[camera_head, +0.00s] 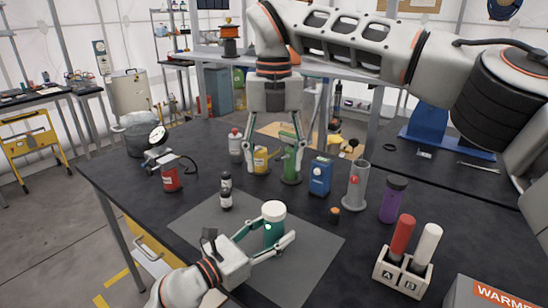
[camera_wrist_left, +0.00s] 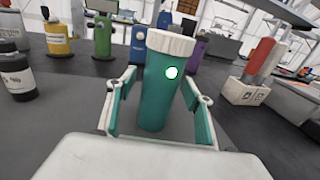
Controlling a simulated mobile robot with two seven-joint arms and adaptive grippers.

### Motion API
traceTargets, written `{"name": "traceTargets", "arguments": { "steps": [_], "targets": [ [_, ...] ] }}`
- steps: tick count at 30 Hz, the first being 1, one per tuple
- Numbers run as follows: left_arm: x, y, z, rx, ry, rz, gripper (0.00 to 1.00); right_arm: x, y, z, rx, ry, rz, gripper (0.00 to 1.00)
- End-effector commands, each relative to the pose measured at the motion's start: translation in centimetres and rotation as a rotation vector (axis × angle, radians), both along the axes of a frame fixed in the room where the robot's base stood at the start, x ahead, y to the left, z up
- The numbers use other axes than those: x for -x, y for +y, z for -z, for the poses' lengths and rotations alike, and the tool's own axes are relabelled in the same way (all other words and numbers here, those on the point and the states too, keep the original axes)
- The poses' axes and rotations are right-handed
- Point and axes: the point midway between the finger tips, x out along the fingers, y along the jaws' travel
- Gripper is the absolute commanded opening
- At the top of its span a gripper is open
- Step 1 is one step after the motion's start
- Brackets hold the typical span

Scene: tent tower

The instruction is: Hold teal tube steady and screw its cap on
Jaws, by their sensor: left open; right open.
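The teal tube (camera_head: 273,234) stands upright on the grey mat, with a white cap (camera_head: 273,210) sitting on its top. I cannot tell how tightly the cap sits. My left gripper (camera_head: 268,238) is open low at the tube, with one finger on each side. In the left wrist view the teal tube (camera_wrist_left: 156,95) and white cap (camera_wrist_left: 171,44) stand between the open fingers (camera_wrist_left: 160,80), with gaps showing beside the tube. My right gripper (camera_head: 274,172) is open and points down behind the tube, away from the cap, near a yellow bottle and a green object.
Behind are the yellow bottle (camera_head: 261,160), green object (camera_head: 290,176) and blue box (camera_head: 320,177). A grey cylinder (camera_head: 355,188), purple bottle (camera_head: 392,202) and A/B rack (camera_head: 388,270) stand at right.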

Motion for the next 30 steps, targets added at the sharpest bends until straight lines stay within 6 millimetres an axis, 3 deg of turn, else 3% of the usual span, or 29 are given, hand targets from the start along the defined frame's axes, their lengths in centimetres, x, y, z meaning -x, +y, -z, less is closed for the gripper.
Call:
{"name": "traceTargets", "arguments": {
  "steps": [7, 21, 30],
  "targets": [
    [1.3, 1.4, 0.1, -0.002, 0.001, -0.001, 0.52, 0.0, 0.0, 0.0, 0.000, 0.000, 0.000, 0.57],
    [7.3, 7.7, 0.1, -0.003, 0.000, 0.000, 0.52, 0.0, 0.0, 0.0, 0.000, 0.000, 0.000, 0.57],
    [8.3, 8.8, 0.0, 0.001, -0.001, 0.000, 0.52, 0.0, 0.0, 0.0, 0.000, 0.000, 0.000, 0.57]
  ]
}}
